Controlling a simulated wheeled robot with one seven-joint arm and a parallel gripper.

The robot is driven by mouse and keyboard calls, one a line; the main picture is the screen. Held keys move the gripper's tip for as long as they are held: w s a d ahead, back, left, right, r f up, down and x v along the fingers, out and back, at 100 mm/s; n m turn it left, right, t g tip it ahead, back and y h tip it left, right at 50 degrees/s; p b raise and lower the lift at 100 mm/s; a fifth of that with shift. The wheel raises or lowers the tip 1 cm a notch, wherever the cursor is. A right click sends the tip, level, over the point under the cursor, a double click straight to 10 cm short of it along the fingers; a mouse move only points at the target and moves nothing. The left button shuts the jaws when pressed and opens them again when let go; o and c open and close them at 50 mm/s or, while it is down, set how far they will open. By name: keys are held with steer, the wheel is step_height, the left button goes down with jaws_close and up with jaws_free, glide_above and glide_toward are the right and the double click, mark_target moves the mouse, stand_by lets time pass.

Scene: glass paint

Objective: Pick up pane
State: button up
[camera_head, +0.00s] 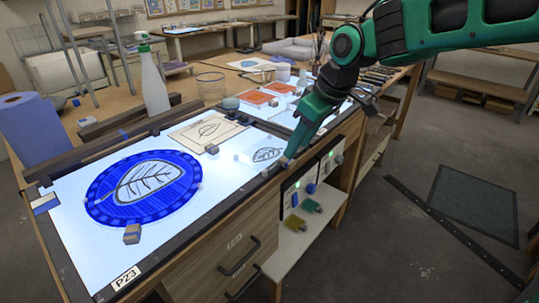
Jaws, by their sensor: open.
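A small clear pane (258,155) with a dark leaf drawing lies on the lit table top, near its front edge. My gripper (286,161) points down just right of this pane, with its fingertips close to the pane's right edge. The jaws are open. I cannot tell whether a finger touches the pane. A large round blue pane (112,196) with a pale leaf lies on the lit panel at the left, well apart from my gripper.
Small blocks (132,234) sit around the blue pane. A paper leaf pattern (190,137) lies behind the clear pane. Orange pieces (257,97) lie farther right.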

mark_target(292, 161)
steer(key=x, duration=0.1)
steer(key=s+x, duration=0.1)
steer(key=x, duration=0.1)
steer(key=shift+w+a+f, duration=0.2)
steer(key=shift+f, duration=0.15)
steer(key=shift+w+a+f, duration=0.15)
steer(key=shift+a+f, duration=0.05)
steer(key=shift+f, duration=0.35)
steer(key=shift+c, duration=0.3)
jaws_close()
steer(key=shift+r, duration=0.1)
